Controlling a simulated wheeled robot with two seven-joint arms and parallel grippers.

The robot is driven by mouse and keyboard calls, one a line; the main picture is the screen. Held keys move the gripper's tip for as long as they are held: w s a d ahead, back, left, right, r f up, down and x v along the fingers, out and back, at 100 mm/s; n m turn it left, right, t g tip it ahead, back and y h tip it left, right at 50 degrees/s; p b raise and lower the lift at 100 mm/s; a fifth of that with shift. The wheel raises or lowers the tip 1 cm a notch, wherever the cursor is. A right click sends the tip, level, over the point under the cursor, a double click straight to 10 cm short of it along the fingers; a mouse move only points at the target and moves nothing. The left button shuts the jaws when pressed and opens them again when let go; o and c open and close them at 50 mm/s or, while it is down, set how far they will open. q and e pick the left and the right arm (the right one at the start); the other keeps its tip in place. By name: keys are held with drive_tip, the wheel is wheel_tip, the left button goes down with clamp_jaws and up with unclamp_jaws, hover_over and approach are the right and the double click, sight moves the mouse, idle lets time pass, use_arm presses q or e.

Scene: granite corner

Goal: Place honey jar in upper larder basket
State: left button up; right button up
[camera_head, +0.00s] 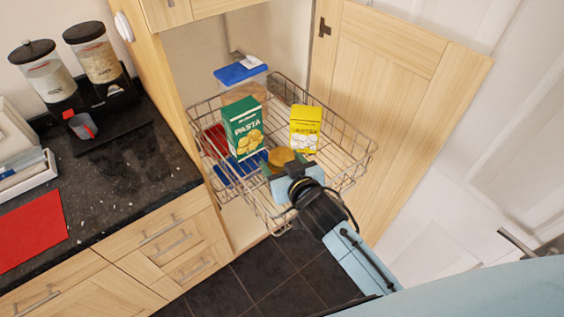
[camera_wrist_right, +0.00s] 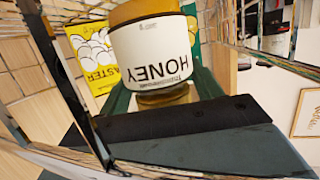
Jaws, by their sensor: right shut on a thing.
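The honey jar (camera_wrist_right: 152,58) has a white label reading HONEY, upside down in the right wrist view. In the head view its golden-brown lid (camera_head: 281,156) shows; the rest is mostly hidden by my gripper. My right gripper (camera_head: 284,170) is shut on the jar. It holds the jar within the near part of the upper larder basket (camera_head: 362,160), a pulled-out wire basket. I cannot tell whether the jar touches the basket floor. My left gripper is not in view.
In the basket stand a green pasta box (camera_head: 243,130), a yellow box (camera_head: 305,129) and a blue-lidded container (camera_head: 241,85) at the back. Red and blue items show below through the wires. The open cabinet door (camera_head: 400,90) is at right, the granite counter (camera_head: 135,180) at left.

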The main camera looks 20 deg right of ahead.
drive_tip(key=shift+r, duration=0.1)
drive_tip(key=shift+f+b, duration=0.3)
drive_tip(key=shift+f, duration=0.35)
drive_tip(key=o, duration=1.1)
drive_tip(key=shift+s+f, duration=0.1)
drive_tip(key=shift+f, duration=0.05)
drive_tip(key=shift+o, duration=1.4)
drive_tip(key=shift+f, duration=0.15)
drive_tip(key=shift+r+p, duration=0.3)
drive_tip(key=shift+r, duration=0.25)
drive_tip(key=v, duration=1.2)
drive_tip(key=shift+r+b, duration=0.4)
